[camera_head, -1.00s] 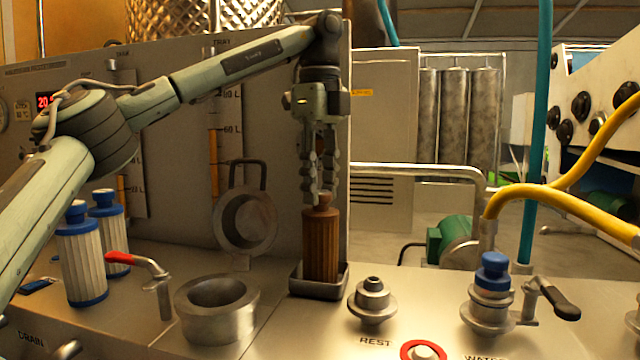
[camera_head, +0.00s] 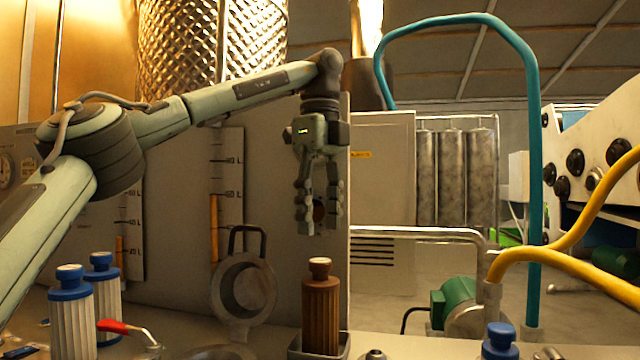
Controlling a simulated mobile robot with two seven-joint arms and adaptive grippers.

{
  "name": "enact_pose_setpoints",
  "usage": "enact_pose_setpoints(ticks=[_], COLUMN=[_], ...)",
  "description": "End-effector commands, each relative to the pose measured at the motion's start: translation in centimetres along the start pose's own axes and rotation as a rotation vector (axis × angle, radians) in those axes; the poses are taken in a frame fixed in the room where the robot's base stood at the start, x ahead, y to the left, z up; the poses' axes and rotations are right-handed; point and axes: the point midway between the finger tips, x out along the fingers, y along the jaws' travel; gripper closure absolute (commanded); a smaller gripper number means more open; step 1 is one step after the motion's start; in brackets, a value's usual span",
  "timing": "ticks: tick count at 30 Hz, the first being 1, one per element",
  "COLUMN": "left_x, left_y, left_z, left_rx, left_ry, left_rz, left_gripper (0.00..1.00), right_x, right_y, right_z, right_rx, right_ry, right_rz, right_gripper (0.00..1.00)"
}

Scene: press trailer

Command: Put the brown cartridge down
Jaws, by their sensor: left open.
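The cartridge's foot is hidden behind the tray's rim. My right gripper is not in view.
Two white cartridges with blue caps (camera_head: 72,318) stand at the left, beside a red-handled valve (camera_head: 113,326). An open round lid (camera_head: 244,287) stands left of the tray. A blue-capped fitting (camera_head: 499,338) is at lower right.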

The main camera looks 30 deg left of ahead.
Motion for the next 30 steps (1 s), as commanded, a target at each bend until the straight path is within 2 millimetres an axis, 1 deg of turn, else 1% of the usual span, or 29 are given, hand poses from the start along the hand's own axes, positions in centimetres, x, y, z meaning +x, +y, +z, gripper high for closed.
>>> enact_pose_setpoints(ticks=[1,5,12,19,30], left_x=[-1.1,-3.3,-5.0,-6.1,-6.2], left_y=[0.0,0.0,0.0,0.0,0.0], left_z=[0.0,0.0,-0.1,0.0,0.0], left_rx=[-0.004,-0.004,0.000,0.000,0.002], left_ry=[-0.005,-0.005,0.000,-0.001,0.000], left_rz=[-0.002,-0.005,0.009,-0.001,-0.002], left_gripper=[0.48,0.48,0.48,0.48,0.48], right_x=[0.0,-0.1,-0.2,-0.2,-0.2], right_y=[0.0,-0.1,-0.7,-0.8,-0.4], right_z=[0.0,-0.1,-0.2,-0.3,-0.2], right_rx=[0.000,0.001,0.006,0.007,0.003], right_ry=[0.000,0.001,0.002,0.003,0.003], right_rz=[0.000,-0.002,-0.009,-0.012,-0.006], right_gripper=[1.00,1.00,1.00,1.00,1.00])
